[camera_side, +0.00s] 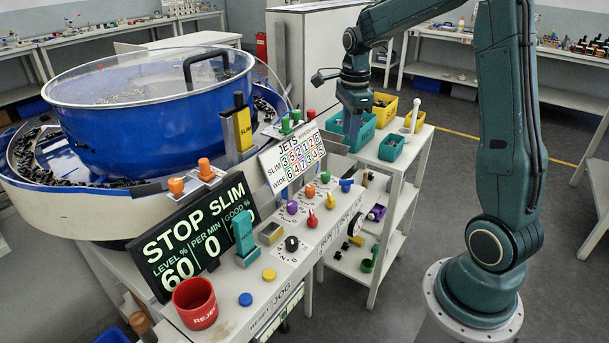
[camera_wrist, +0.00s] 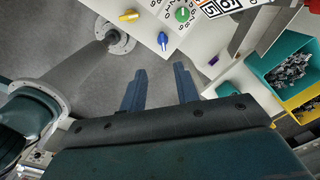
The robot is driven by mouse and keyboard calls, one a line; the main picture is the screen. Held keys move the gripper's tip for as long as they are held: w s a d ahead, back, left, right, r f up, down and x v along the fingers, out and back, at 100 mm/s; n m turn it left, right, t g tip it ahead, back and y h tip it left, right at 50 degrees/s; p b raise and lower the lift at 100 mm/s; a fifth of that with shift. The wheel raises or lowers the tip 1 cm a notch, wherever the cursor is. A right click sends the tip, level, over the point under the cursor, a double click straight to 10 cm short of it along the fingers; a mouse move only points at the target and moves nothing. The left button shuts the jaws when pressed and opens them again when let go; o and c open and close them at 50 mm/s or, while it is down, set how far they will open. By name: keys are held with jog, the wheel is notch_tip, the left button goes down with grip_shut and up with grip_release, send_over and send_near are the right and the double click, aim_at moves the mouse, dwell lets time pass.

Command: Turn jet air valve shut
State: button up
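My gripper (camera_wrist: 159,82) is open and empty in the wrist view, with a clear gap between its two dark blue fingers. In the side view my gripper (camera_side: 352,128) hangs above the teal bins, behind the console's right end. A blue handle (camera_side: 347,185) sits at that end of the console. The wrist view shows a blue handle (camera_wrist: 163,40) beyond the fingertips, apart from them, with a yellow handle (camera_wrist: 129,15) to its left and a round green knob (camera_wrist: 183,14) to its right. I cannot read which one is labelled jet air.
A large blue bowl (camera_side: 150,120) fills the left.

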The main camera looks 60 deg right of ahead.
aim_at(346, 185)
jog(key=shift+w+d+f+m, duration=0.1)
jog(key=shift+d+f+m, duration=0.35)
jog(key=shift+d+m, duration=0.05)
jog(key=shift+f, duration=6.85)
grip_shut()
